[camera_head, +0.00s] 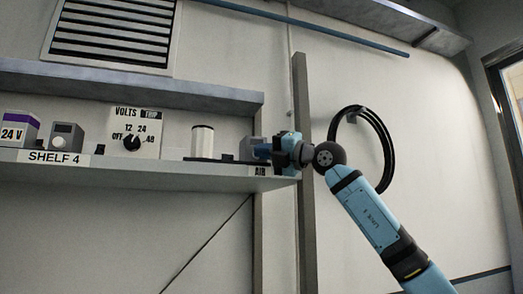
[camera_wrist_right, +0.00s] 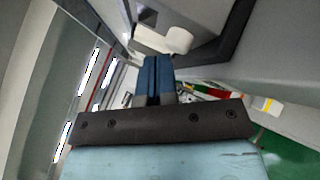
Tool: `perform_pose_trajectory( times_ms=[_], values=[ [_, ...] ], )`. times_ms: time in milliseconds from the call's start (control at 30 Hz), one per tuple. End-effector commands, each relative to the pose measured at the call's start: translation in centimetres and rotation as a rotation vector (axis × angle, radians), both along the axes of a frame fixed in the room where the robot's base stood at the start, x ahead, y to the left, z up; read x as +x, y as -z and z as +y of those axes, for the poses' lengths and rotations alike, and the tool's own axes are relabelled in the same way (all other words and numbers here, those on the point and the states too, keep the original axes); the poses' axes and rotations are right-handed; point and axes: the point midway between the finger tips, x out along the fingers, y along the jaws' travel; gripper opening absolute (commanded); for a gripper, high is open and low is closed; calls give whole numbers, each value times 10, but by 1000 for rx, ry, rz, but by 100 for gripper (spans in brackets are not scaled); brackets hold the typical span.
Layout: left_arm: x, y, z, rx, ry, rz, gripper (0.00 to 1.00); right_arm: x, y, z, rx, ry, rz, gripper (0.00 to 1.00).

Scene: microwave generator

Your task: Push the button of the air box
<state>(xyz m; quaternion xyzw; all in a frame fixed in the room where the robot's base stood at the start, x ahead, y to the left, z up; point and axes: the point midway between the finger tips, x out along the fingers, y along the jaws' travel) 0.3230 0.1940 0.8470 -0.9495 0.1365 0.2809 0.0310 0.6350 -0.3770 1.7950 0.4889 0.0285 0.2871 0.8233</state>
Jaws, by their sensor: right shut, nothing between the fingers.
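The air box (camera_head: 248,148) is a small grey box at the right end of the shelf, above a partly covered label that seems to read AIR (camera_head: 260,171). My right gripper (camera_head: 263,152) is beside it, in front of its right part, with its fingers shut and empty. I cannot tell whether the fingertips touch the box, and its button cannot be made out in the head view. In the right wrist view the blue fingers (camera_wrist_right: 157,78) are together, and a pale rounded piece (camera_wrist_right: 179,40) shows just beyond their tips. My left gripper is not in view.
The shelf (camera_head: 150,178) also holds a white cylinder (camera_head: 203,142), a volts dial panel (camera_head: 134,133), a grey device (camera_head: 66,137) and a 24 V battery (camera_head: 19,130). A vertical post (camera_head: 306,210) stands right of the shelf. A black hose coil (camera_head: 385,140) hangs behind my right arm.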

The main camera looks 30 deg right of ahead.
Motion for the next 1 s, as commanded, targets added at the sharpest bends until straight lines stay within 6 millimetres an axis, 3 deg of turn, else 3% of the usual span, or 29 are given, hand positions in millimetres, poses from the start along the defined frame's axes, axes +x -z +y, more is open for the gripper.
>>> perform_pose_trajectory(
  times_ms=[733, 1000],
  values=[
    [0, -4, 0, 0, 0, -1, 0, 8, 0, -3, 2, 4, 3, 0],
    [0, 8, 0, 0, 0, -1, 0, 4, 9, -1, 2, 3, 6, 0]
  ],
)
